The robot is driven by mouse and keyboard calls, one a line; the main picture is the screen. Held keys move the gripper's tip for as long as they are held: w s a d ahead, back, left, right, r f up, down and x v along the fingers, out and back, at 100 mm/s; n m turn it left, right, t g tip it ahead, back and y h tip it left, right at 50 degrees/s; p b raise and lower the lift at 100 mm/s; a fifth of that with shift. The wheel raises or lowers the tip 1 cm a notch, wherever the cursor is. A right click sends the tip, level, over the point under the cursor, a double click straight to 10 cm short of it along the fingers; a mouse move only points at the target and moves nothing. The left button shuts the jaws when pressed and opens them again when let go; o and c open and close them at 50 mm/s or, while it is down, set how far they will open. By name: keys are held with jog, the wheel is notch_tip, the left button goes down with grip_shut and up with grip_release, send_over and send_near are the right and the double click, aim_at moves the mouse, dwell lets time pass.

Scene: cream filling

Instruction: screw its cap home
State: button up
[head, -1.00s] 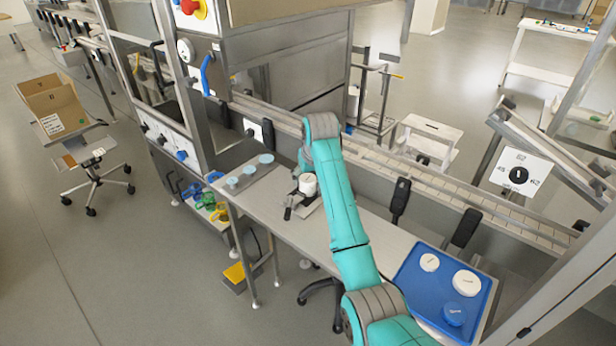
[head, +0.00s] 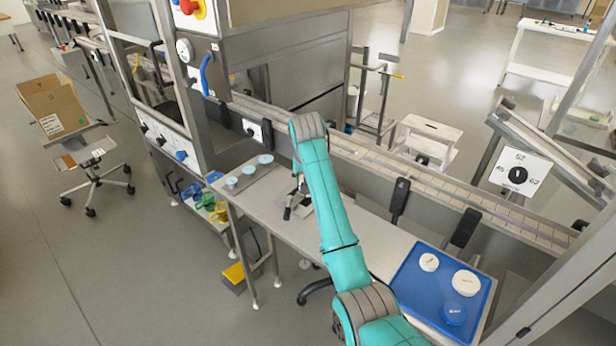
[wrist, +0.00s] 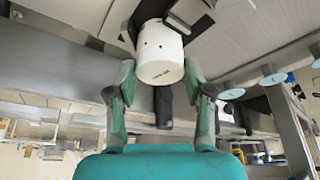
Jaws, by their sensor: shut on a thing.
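A white cap (wrist: 160,73) with dark lettering faces the camera in the wrist view. It sits at the end of a white cylindrical jar (wrist: 160,42), and I cannot make out a seam between them. My gripper (wrist: 159,66) has one finger on each side of the cap and is shut on it. In the head view my arm hides the jar, the cap and the gripper. The clamp (head: 289,212) that the jar stands in partly shows left of the arm, with a black handle.
Several light blue discs (head: 248,170) stand in a row at the bench's left end. A blue tray (head: 412,290) at the right holds two white lids (head: 466,281) and a blue one (head: 452,314). The conveyor rail (head: 440,186) runs behind the bench.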

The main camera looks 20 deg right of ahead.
jog(key=shift+m+h, duration=0.4)
jog(key=shift+m, duration=0.7)
jog(key=shift+a, duration=0.1)
jog(key=m, duration=0.1)
jog(key=m+h, duration=0.1)
jog(key=m, duration=0.1)
jog(key=shift+w+a+g, duration=0.15)
jog(key=shift+g, duration=0.25)
jog(key=shift+m+g+h, duration=0.4)
jog(key=shift+m, duration=0.9)
jog(key=m, duration=0.1)
jog(key=m+g, duration=0.1)
jog(key=m, duration=0.1)
jog(key=shift+w+a+m, duration=0.1)
jog(key=shift+w+m, duration=0.1)
jog(key=shift+m, duration=0.1)
jog(key=shift+m+g+h, duration=0.4)
jog(key=shift+m+g, duration=0.1)
jog(key=shift+m, duration=0.6)
grip_shut()
